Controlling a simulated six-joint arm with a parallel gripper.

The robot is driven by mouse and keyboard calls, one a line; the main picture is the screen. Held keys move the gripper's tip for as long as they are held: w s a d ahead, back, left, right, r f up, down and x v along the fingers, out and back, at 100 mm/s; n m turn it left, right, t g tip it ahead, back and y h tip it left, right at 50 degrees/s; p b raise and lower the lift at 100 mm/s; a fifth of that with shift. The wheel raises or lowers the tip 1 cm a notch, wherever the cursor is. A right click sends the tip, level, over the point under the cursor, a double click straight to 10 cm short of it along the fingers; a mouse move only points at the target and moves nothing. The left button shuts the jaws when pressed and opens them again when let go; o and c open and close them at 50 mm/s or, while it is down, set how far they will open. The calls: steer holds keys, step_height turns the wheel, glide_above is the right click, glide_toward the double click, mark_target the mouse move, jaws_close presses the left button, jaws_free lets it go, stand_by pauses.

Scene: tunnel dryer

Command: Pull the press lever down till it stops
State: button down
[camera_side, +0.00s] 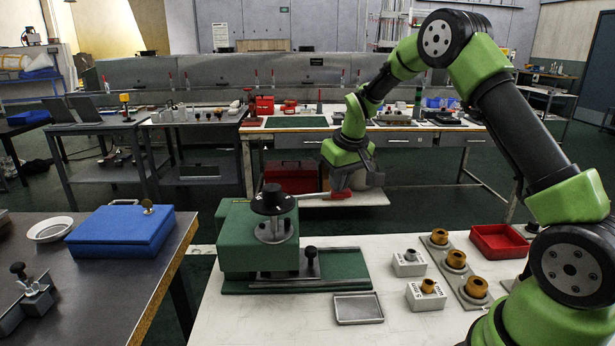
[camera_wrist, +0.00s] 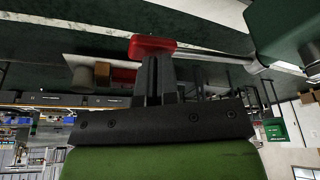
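The green press (camera_side: 245,240) stands on the white table in the side view. Its lever rod runs right from the black round head (camera_side: 272,200) to a red handle (camera_side: 340,195), and looks nearly level. My gripper (camera_side: 343,186) is just above the red handle. In the wrist view, the fingers of my gripper (camera_wrist: 156,62) are close together, with their tips at the red handle (camera_wrist: 152,44). They appear to meet the handle rather than go around it; whether they touch cannot be told. The rod (camera_wrist: 215,53) leads right to the press body (camera_wrist: 285,30).
A grey tray (camera_side: 358,308) lies in front of the press. Gauge blocks (camera_side: 410,263), brass-coloured bushings (camera_side: 456,259) on a strip and a red bin (camera_side: 497,242) stand to the right. A blue case (camera_side: 122,231) lies on the left table. The space around the handle looks clear.

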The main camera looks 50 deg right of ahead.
steer(key=shift+f, duration=1.7)
stand_by(0.3)
step_height(320, 180, up, 11)
stand_by(1.4)
step_height(320, 180, up, 4)
stand_by(0.6)
